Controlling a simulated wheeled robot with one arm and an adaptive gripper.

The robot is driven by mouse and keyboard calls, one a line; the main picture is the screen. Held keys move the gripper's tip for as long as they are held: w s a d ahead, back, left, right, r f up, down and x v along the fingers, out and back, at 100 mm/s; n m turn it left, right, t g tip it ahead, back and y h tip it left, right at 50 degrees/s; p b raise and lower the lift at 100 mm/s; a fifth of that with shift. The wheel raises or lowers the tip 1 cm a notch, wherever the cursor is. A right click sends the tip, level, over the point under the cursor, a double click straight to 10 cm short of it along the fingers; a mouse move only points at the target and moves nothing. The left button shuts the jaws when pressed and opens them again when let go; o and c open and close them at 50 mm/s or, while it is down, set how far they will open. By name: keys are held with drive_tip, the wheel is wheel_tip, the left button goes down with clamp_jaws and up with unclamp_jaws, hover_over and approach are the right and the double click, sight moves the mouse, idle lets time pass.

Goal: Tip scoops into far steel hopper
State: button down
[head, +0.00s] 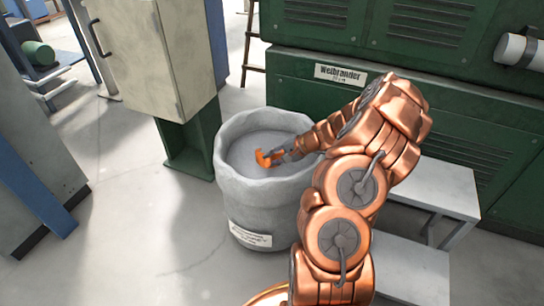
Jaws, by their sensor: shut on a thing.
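An orange scoop (267,159) is held in my gripper (283,156), low over the inside of a round grey tub (252,205). The tub has a thick, rough rim and a white label low on its front. A pale grey surface fills much of its inside. The scoop is small in the picture; I cannot tell whether it touches that surface or carries anything. My fingertips are partly hidden by the scoop. I cannot tell whether this tub is the far steel hopper, and no other hopper is clearly seen.
Green machine housing (460,155) stands behind the tub. Light grey steps (440,188) are at its right. A beige cabinet (145,60) on a green post (188,145) stands to the left. Bare floor (130,240) lies at front left.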

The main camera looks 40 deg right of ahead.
sight(272, 168)
drive_tip(key=shift+w+d+f+b, duration=0.15)
drive_tip(key=shift+f+b, duration=0.15)
drive_tip(key=shift+f, duration=0.3)
drive_tip(key=shift+w+d+f+b, duration=0.15)
drive_tip(key=shift+f+b, duration=0.2)
drive_tip(key=shift+f, duration=0.3)
drive_tip(key=shift+w+d+f+b, duration=0.15)
drive_tip(key=shift+f+b, duration=0.15)
drive_tip(key=shift+f, duration=0.3)
drive_tip(key=shift+r, duration=0.1)
